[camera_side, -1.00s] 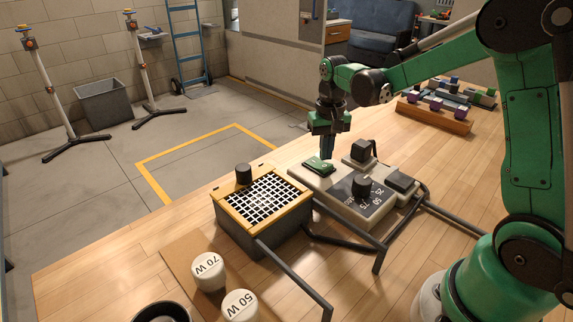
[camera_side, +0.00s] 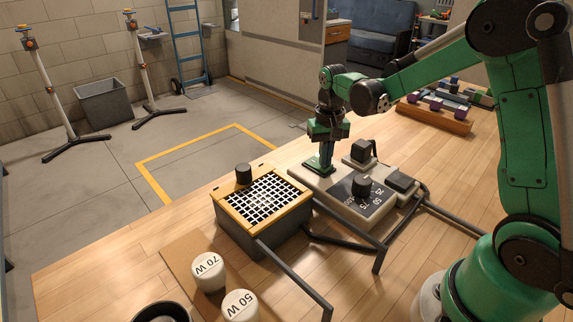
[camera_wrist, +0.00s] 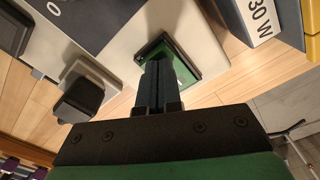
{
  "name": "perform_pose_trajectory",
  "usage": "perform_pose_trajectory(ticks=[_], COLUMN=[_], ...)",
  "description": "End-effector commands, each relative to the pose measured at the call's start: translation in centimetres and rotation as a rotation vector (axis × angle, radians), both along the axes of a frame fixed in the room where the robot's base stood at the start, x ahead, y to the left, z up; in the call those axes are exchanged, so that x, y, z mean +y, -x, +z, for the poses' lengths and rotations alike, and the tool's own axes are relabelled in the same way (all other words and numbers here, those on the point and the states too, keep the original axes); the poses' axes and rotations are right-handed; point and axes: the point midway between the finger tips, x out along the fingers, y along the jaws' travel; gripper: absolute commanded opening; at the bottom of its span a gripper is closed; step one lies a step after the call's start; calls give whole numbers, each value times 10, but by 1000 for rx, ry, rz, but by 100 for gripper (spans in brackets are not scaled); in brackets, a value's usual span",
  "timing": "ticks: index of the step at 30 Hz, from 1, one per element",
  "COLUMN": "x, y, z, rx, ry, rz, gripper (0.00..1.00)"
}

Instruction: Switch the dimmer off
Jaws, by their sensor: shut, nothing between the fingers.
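The dimmer (camera_side: 341,206) is a pale box on the wooden table, with a dark dial plate and a black knob (camera_side: 362,181) beside printed numbers. A green rocker switch (camera_side: 314,163) in a black frame sits at its far left end. In the wrist view the green switch (camera_wrist: 178,64) is partly hidden by my fingers. My gripper (camera_side: 326,168) is shut and empty, pointing down with its fingertips at the switch. They appear to touch it. The wrist view shows the closed fingers (camera_wrist: 158,72) over the switch.
A box with a grid top (camera_side: 265,197) stands left of the dimmer. A plug (camera_side: 363,150) and dark cords (camera_side: 345,243) lie around it. A wooden rack (camera_side: 436,117) is at the back right.

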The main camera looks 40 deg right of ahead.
Motion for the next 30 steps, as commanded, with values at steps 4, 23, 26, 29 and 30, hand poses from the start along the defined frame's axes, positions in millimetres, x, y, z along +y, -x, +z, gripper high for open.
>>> perform_pose_trajectory(ticks=[4, 23, 26, 29, 30], x=[0, 0, 0, 0, 0], y=[0, 0, 0, 0, 0], z=[-2, 28, 37, 46, 50], rx=[0, 0, 0, 0, 0], ry=[0, 0, 0, 0, 0], rz=[0, 0, 0, 0, 0], gripper=[0, 0, 0, 0, 0])
